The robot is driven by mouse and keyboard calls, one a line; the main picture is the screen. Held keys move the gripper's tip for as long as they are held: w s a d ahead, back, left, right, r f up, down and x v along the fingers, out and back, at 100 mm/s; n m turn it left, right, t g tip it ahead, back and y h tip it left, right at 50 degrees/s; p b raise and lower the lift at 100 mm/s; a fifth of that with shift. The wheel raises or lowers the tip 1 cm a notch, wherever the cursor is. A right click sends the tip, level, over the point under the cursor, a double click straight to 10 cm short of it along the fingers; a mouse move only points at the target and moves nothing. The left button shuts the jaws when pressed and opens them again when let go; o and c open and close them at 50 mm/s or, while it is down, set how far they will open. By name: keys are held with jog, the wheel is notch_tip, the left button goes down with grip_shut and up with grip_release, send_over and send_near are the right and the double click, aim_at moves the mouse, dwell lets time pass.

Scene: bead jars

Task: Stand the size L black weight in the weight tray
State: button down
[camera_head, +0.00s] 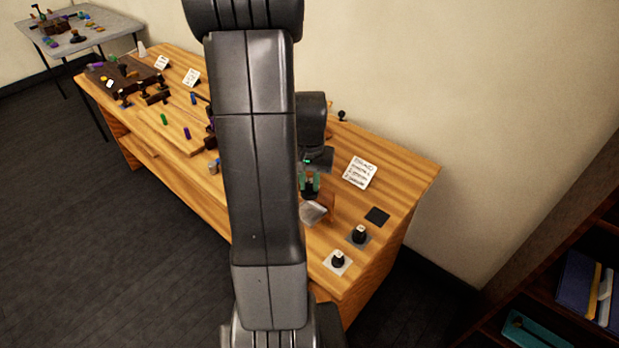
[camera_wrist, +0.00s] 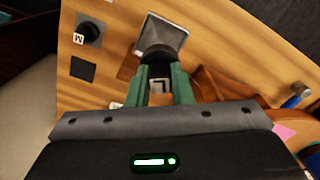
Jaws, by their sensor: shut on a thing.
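My gripper (camera_head: 310,182) has green fingers and is shut on a black weight (camera_head: 310,194) near the right part of the wooden bench. A bare dark square (camera_head: 377,216) lies on the bench to the right. I cannot tell which thing is the weight tray.
A black weight (camera_head: 360,234) stands on a grey square and another (camera_head: 338,259) on a white square at the bench's right end. The one labelled M (camera_wrist: 88,31) shows in the wrist view. A written card (camera_head: 361,172) stands behind. My arm hides the bench's middle.

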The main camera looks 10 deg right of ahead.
jog(key=shift+r+p, duration=0.15)
jog(key=shift+p, duration=0.4)
jog(key=b, duration=0.5)
send_over(309, 214)
jog(key=shift+w+d+f, duration=0.1)
jog(key=shift+f, duration=3.3)
jog(key=shift+f+b, duration=1.15)
jog(key=shift+f, duration=0.1)
jog(key=c, duration=1.2)
grip_release()
jog(key=shift+r, duration=0.1)
notch_tip(309, 214, up, 14)
jog(key=shift+f+p, duration=0.15)
jog(key=shift+p, duration=0.2)
jog(key=shift+f, duration=0.1)
